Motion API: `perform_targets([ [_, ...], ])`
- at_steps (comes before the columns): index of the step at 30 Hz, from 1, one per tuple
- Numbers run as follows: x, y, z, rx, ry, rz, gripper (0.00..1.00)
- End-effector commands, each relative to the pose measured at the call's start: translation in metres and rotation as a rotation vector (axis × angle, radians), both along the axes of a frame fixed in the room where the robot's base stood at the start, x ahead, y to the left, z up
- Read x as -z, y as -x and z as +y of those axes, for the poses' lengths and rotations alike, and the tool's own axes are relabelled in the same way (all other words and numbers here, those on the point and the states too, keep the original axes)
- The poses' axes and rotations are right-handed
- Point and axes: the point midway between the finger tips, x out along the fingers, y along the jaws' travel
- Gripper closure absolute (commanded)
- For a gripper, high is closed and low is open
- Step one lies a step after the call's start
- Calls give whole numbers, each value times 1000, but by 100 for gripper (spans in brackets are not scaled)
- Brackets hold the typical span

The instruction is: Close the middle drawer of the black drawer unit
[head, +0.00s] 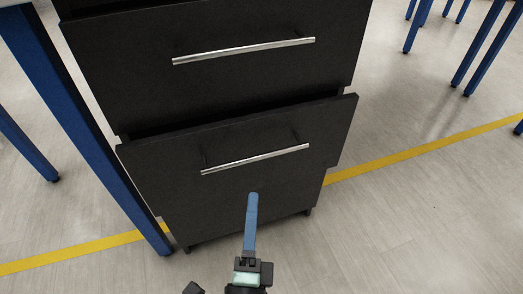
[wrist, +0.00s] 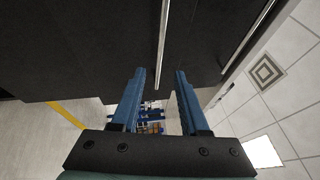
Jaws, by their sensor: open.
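The black drawer unit (head: 300,88) fills the upper middle of the head view. The middle drawer front (head: 130,75) carries a silver bar handle (head: 245,50). The drawer front below it (head: 170,185) has its own bar handle (head: 255,159), and a dark gap shows along its top edge. How far the middle drawer stands out is hard to tell. My gripper (head: 252,197) is low in front of the lower drawer front, one blue finger showing. In the wrist view my gripper (wrist: 160,72) is open and empty, its fingers apart near a bar handle (wrist: 163,45). Contact cannot be told.
A blue post (head: 85,125) stands close to the unit's left side. Yellow floor tape (head: 425,147) runs past the unit. Blue table legs (head: 478,48) stand at the upper right.

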Motion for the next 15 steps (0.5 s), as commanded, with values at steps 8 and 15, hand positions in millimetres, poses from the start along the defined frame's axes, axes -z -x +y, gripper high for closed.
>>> perform_targets([
  [8, -11, -49, -5, 2, -2, -3, 55],
  [15, -18, -90, -9, 2, 0, -2, 55],
])
